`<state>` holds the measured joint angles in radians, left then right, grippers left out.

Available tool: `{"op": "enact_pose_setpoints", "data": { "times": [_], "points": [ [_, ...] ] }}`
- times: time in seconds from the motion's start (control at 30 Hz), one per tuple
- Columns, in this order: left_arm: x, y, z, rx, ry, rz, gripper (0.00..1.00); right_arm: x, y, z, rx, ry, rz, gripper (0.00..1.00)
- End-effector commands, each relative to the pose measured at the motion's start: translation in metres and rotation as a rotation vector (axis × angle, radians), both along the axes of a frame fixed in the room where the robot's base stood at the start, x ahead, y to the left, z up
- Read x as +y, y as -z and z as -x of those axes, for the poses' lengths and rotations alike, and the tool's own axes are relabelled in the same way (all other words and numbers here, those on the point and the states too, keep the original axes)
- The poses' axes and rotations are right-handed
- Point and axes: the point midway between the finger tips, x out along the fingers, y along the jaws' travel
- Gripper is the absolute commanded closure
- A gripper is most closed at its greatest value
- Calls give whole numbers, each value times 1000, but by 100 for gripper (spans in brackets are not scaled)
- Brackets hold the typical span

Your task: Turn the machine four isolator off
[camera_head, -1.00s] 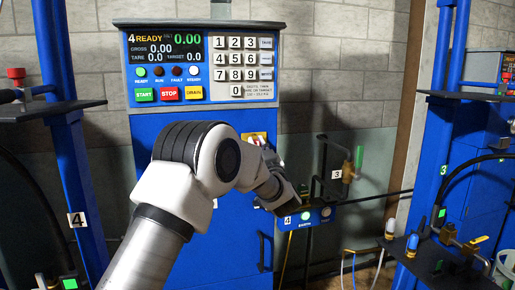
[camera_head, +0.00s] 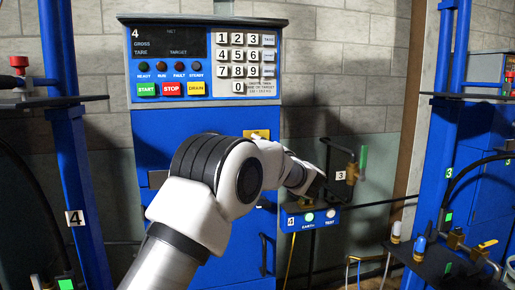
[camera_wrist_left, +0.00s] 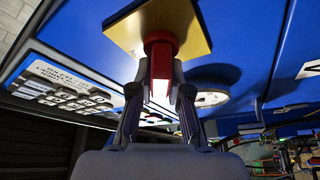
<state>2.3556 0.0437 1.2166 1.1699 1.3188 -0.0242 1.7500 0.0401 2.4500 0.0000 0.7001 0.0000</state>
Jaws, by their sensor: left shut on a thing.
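The machine four cabinet (camera_head: 205,62) stands in front, with a "4" on its dark display (camera_head: 167,44). Its isolator has a yellow plate (camera_head: 257,134), mostly hidden by my left arm in the head view. In the left wrist view the yellow plate (camera_wrist_left: 190,37) carries a red handle (camera_wrist_left: 161,60). My left gripper (camera_wrist_left: 161,92) is shut on this handle, one finger on each side. In the head view the handle and the fingers are hidden behind my arm. The display shows no readings and its lamps look unlit. My right gripper is not in view.
A small blue box (camera_head: 310,217) marked 4, with a lit earth lamp, sits right of the cabinet door. A pipe with a green-handled valve (camera_head: 362,160) stands above it. Blue posts (camera_head: 72,180) flank the cabinet. A black shelf (camera_head: 440,258) with valves is at right.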

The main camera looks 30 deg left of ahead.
Motion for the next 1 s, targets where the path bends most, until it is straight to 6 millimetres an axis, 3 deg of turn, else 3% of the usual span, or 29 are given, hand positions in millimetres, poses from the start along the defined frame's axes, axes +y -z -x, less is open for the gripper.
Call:
{"op": "enact_pose_setpoints", "data": {
  "times": [0.5,1.0],
  "points": [
    [1,6,2,-336,-1,287,100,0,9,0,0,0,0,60],
    [2,9,2,-451,-2,389,100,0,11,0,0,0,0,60]
  ]
}}
